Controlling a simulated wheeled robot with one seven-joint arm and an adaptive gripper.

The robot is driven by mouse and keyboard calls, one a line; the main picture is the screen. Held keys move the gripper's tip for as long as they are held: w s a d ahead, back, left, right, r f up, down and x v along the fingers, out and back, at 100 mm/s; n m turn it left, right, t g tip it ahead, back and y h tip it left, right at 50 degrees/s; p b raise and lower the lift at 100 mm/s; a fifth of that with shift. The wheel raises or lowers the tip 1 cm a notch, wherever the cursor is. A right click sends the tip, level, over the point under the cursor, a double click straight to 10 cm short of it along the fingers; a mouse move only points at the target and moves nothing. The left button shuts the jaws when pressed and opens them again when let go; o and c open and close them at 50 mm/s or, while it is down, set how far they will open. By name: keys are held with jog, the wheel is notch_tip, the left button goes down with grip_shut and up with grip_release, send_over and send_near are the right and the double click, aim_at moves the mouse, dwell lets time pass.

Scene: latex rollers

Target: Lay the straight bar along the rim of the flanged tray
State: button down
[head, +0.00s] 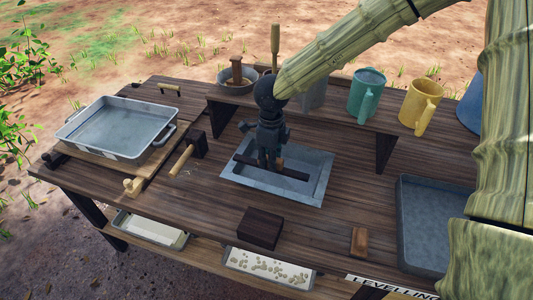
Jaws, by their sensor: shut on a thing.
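The straight bar (293,172) is a long, thin, dark brown piece. It lies crosswise over the grey flanged tray (309,196), in the middle of the bench. My gripper (271,165) points down over this tray and is shut on the bar near its middle. The bar's left end shows near the tray's left side and its right end near the right side. The gripper hides the bar's middle and part of the tray's back. I cannot tell whether the bar touches the rim.
A grey pan (70,131) with handles sits on the left. A deep grey tray (402,222) is at the right. A dark block (260,229) and a small brown block (359,241) lie in front. A raised shelf (335,130) behind carries green (362,92) and yellow (416,100) mugs.

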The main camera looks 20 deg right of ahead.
jog(key=f, duration=0.1)
jog(key=w+f, duration=0.1)
jog(key=f, duration=0.1)
jog(key=shift+w+a+f, duration=0.1)
jog(key=shift+w+a, duration=0.05)
jog(key=shift+w, duration=0.1)
jog(key=shift+f, duration=0.3)
jog(key=shift+s+f, duration=0.6)
jog(key=shift+s, duration=0.35)
jog(key=f, duration=0.1)
jog(key=w+f, duration=0.1)
jog(key=f, duration=0.1)
jog(key=shift+w+f, duration=0.1)
jog(key=shift+w, duration=0.05)
jog(key=shift+s+f+b, duration=0.35)
jog(key=shift+f+b, duration=0.05)
jog(key=shift+b, duration=0.05)
jog(key=shift+w+f, duration=0.2)
jog(key=shift+f, duration=0.1)
jog(key=shift+r, duration=0.1)
